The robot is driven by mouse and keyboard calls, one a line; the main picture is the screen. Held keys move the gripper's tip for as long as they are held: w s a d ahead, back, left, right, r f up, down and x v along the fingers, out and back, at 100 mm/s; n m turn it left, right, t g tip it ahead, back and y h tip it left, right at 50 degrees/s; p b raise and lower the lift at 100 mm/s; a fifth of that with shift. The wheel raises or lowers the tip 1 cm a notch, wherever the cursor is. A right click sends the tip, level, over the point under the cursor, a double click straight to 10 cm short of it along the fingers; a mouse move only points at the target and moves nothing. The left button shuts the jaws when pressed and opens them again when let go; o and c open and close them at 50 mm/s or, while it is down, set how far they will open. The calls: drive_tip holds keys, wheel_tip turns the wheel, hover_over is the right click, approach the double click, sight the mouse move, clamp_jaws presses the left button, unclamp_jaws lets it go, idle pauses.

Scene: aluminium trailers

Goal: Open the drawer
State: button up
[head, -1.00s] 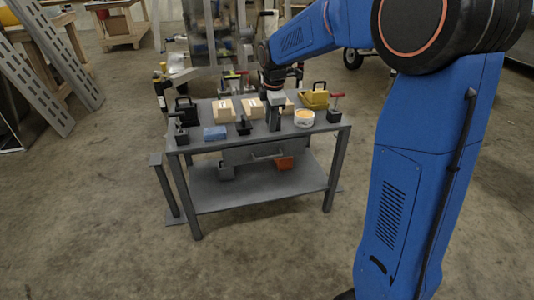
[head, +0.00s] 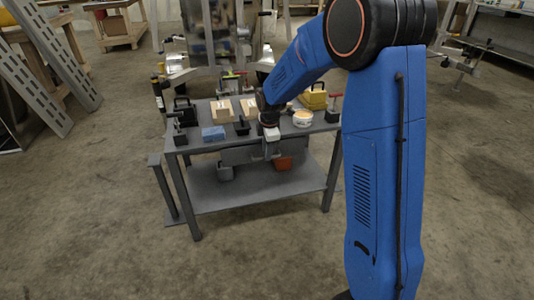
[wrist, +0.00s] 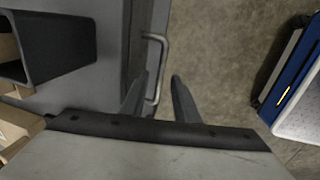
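The grey drawer (head: 237,156) is under the top of the metal work table (head: 218,144), and its front looks shut. Its bar handle (wrist: 163,60) shows in the wrist view, sticking out from the drawer front. My gripper (head: 272,150) is at the drawer front, just below the table's front edge, and covers the handle in the head view. In the wrist view my gripper (wrist: 159,77) is open, with the handle bar between its two fingertips in the picture. I cannot tell whether the fingers touch the bar or how deep they reach.
An orange bin (head: 284,163) sits near the lower shelf (head: 240,188). The floor in front is clear.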

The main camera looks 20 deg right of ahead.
drive_tip(key=shift+w+f, duration=0.15)
drive_tip(key=shift+f, duration=0.6)
drive_tip(key=shift+c, duration=0.3)
